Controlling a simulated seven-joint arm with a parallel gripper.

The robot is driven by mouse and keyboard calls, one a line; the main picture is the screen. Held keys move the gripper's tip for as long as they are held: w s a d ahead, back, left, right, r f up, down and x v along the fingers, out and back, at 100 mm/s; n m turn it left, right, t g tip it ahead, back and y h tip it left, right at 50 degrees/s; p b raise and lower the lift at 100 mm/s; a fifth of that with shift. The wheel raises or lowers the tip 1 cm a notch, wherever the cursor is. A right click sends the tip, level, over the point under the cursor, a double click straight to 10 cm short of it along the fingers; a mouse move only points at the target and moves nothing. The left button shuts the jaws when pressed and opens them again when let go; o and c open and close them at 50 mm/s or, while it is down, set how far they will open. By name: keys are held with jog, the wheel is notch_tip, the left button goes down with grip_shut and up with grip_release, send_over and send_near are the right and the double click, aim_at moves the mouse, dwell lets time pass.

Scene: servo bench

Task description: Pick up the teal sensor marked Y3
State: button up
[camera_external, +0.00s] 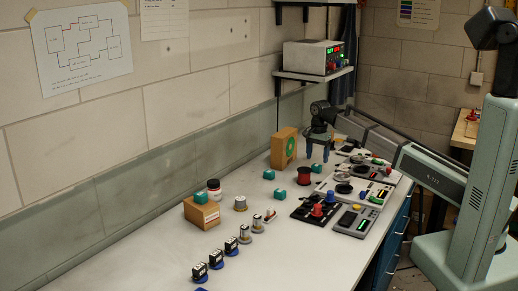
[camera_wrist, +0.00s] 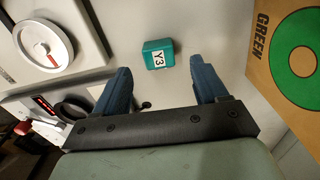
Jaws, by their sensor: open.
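The teal sensor marked Y3 (camera_wrist: 158,54) shows in the wrist view, lying on the bench just beyond and between my fingertips, its white label facing me. My gripper (camera_wrist: 161,66) is open and empty, with one blue finger on each side of the sensor's line. In the external view my gripper (camera_external: 318,151) points down over the far part of the bench. A teal block (camera_external: 316,168) lies just below it there and looks like the same sensor, but its label cannot be read.
A wooden block with a green ring (camera_external: 284,148) stands close to my gripper, at right in the wrist view (camera_wrist: 284,50). A panel with a white dial (camera_wrist: 45,45) is at left.

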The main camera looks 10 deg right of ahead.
aim_at(317, 165)
jog(key=shift+s+a+f, duration=0.1)
jog(key=shift+s+f, duration=0.05)
jog(key=shift+f, duration=2.1)
jog(key=shift+c, duration=0.3)
jog(key=c, duration=1)
